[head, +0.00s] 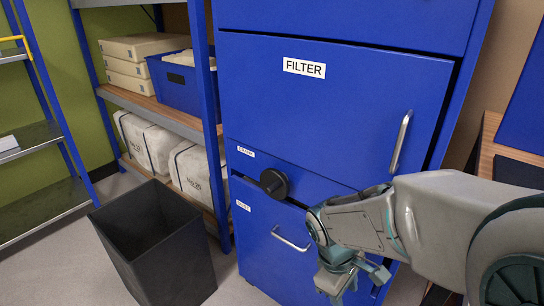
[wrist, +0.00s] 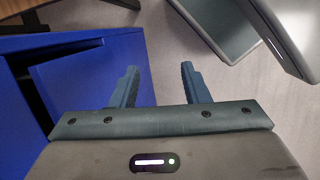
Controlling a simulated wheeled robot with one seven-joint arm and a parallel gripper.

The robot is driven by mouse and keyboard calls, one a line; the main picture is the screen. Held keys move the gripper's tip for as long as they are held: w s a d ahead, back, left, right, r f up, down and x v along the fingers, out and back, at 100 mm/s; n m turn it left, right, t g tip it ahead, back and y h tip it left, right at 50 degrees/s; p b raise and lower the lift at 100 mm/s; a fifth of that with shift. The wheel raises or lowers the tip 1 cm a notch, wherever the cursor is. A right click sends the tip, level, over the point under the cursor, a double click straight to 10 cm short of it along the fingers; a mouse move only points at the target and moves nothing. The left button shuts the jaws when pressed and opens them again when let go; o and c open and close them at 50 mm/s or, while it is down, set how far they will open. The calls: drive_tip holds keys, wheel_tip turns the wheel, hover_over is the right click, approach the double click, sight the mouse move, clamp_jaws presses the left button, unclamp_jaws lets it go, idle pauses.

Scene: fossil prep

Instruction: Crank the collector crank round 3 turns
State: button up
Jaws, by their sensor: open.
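The collector is a tall blue cabinet (head: 330,115) with a FILTER label on its upper door. The crank appears to be the dark round hub (head: 274,183) on its front, below a small white label (head: 246,152). A crank handle cannot be made out clearly. My gripper (head: 352,282) is low in front of the cabinet, right of and below the hub, and apart from it. In the wrist view my gripper (wrist: 160,88) has its two fingers spread with only floor between them. The hub is not visible in the wrist view.
A lower blue panel with a bar handle (head: 291,239) is below the hub. A vertical handle (head: 401,142) sticks out from the filter door. A dark open bin (head: 109,228) stands on the floor at left. A shelf (head: 154,106) with boxes and wrapped blocks is behind it.

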drive_tip(key=w+a+r+n+h+p, duration=0.2)
drive_tip(key=w+r+n+h+p, duration=0.3)
drive_tip(key=n+p, duration=0.55)
drive_tip(key=m+t+y+p, duration=0.2)
drive_tip(key=m+t+p, duration=1.2)
drive_tip(key=m+p, duration=1.4)
approach(268, 191)
drive_tip(key=w+d+f+m+b, duration=0.1)
drive_tip(key=w, duration=0.2)
drive_tip(key=w+d+f+m+b, duration=0.1)
drive_tip(key=w+d+m, duration=0.1)
drive_tip(key=w, duration=0.2)
drive_tip(key=w+d+f+m+b, duration=0.1)
drive_tip(key=w+m, duration=0.1)
drive_tip(key=w, duration=0.1)
drive_tip(key=shift+w+d+f, duration=0.2)
drive_tip(key=shift+d, duration=0.15)
drive_tip(key=shift+c, duration=0.3)
clamp_jaws()
